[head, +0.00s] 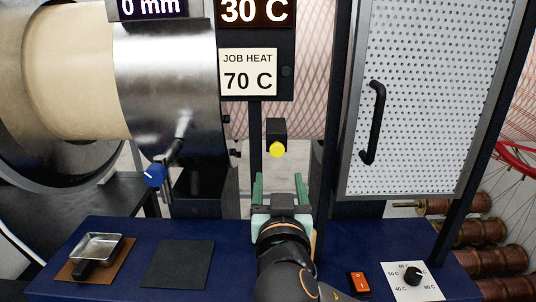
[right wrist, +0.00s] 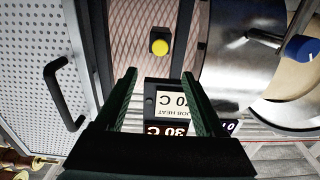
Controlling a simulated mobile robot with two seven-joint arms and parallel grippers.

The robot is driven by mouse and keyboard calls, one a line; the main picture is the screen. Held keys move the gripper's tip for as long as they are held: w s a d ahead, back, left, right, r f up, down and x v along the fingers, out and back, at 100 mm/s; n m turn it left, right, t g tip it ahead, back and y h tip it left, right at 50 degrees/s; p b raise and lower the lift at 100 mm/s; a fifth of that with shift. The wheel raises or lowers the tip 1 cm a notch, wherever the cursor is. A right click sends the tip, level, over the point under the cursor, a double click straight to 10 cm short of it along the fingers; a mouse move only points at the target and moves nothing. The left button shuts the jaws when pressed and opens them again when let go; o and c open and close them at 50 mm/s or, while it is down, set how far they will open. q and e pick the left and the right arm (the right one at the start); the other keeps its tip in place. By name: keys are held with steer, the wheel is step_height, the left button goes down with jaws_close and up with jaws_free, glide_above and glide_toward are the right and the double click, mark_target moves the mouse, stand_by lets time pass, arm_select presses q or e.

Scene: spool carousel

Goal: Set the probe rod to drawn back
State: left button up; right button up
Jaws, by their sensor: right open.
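A yellow round knob (head: 277,149) sits at the lower front of a black block (head: 276,128), beside the dark post under the displays. It looks like the end of the probe rod, but no rod length shows, so I cannot tell how far out it is. The knob also shows in the right wrist view (right wrist: 159,47), beyond the fingers. My right gripper (head: 279,180) is open and empty, its green fingers below and in front of the knob, apart from it. It also shows in the right wrist view (right wrist: 158,74). My left gripper is not in view.
A blue-handled crank (head: 154,174) juts from the metal drum at left. A perforated door (head: 420,90) with a black handle (head: 374,122) stands right. The blue bench (head: 230,240) carries a metal tray (head: 98,247), dark mat (head: 178,265), orange switch (head: 358,284) and dial (head: 413,276).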

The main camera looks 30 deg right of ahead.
mark_target(277, 150)
steer(key=p+x, duration=0.1)
steer(key=x, duration=0.9)
steer(key=shift+w+d, duration=0.15)
steer(key=shift+w, duration=0.1)
steer(key=shift+w+d+f, duration=0.1)
steer(key=shift+w+d, duration=0.2)
steer(key=shift+w, duration=0.25)
steer(key=shift+c, duration=0.3)
jaws_close()
